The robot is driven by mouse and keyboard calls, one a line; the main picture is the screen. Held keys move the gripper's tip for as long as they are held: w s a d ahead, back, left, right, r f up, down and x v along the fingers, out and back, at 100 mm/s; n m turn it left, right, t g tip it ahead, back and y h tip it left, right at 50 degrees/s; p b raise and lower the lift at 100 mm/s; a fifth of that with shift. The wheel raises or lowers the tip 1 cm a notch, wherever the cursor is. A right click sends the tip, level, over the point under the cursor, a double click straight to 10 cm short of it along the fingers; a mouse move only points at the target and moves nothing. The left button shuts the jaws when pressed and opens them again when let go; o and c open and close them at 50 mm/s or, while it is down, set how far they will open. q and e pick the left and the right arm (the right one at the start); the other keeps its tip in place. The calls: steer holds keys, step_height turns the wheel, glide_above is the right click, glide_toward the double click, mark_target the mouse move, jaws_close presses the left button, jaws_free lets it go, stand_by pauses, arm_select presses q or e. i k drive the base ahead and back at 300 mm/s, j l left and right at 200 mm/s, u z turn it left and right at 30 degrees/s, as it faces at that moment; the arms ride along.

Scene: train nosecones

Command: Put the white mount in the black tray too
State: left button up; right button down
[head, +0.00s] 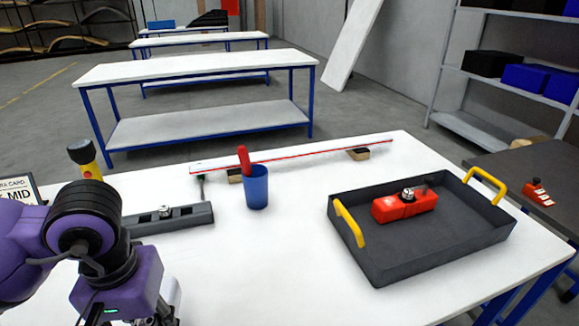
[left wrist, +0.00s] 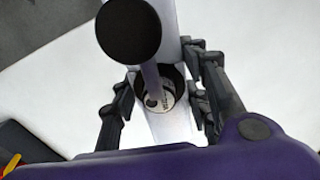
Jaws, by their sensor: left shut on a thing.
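My left gripper (left wrist: 162,98) has its fingers on both sides of a pale, bar-shaped piece, which looks like the white mount (left wrist: 172,128). A dark ring with a light centre sits in it, and a black round knob is in front of its upper part. In the head view my left gripper (head: 168,312) is low at the left, over the near table edge, and my purple arm hides most of the piece. The black tray (head: 400,268) is on the right of the white table, with yellow handles. A red mount (head: 390,210) with a metal fitting lies in it. My right gripper is out of view.
A blue cup (head: 257,190) with a red-handled tool stands mid-table. A dark grey block (head: 180,220) lies left of it. A long white strip with a red edge (head: 300,152) rests on small blocks behind. A yellow-and-black tool (head: 85,160) stands at left. The front middle is clear.

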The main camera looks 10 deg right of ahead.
mark_target(429, 241)
steer(key=k+l+z, duration=0.1)
steer(key=l, duration=0.4)
steer(key=k+l+z, duration=0.1)
steer(key=l, duration=0.35)
steer(key=k+l+z, duration=0.1)
steer(key=l, duration=0.4)
